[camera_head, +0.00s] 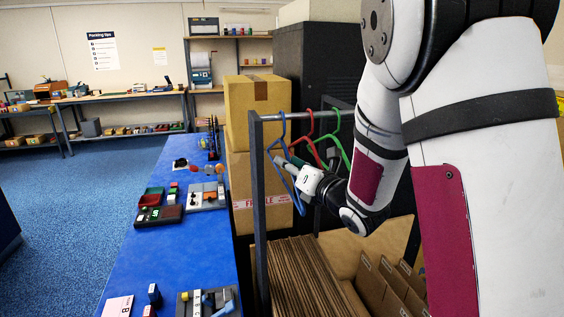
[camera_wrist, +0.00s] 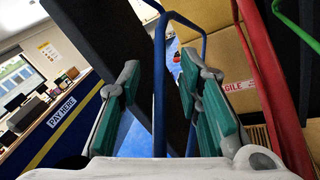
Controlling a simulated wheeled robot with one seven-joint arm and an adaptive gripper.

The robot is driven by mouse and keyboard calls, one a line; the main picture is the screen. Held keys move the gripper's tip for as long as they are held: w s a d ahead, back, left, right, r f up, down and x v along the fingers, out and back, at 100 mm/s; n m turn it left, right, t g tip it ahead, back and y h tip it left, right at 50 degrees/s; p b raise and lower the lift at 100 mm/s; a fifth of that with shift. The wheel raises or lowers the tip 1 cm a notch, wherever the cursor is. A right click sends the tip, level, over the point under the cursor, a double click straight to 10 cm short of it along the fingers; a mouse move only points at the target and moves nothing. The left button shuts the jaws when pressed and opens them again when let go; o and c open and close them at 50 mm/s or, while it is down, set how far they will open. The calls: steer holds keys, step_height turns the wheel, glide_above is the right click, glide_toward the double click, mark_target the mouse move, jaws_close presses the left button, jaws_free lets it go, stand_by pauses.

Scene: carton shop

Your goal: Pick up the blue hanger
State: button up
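The blue hanger (camera_head: 283,124) hangs from the rail of a dark rack in the head view. My gripper (camera_head: 280,163) reaches it from the right, its fingers at the hanger's body. In the wrist view my gripper (camera_wrist: 160,72) is open, with teal pads on both fingers. A blue bar of the hanger (camera_wrist: 159,100) stands upright between the pads, with a gap on each side. The hanger's lower part partly hides behind my gripper in the head view.
A red hanger (camera_head: 310,124) and a green hanger (camera_head: 335,125) hang close by on the right of the rail (camera_head: 272,117). Cartons (camera_head: 256,97) are stacked behind, and flat cardboard (camera_head: 297,280) stands below. A blue table (camera_head: 185,250) with small items runs along the left.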

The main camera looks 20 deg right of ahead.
steer(key=shift+c, duration=0.2)
jaws_close()
steer(key=shift+r, duration=0.1)
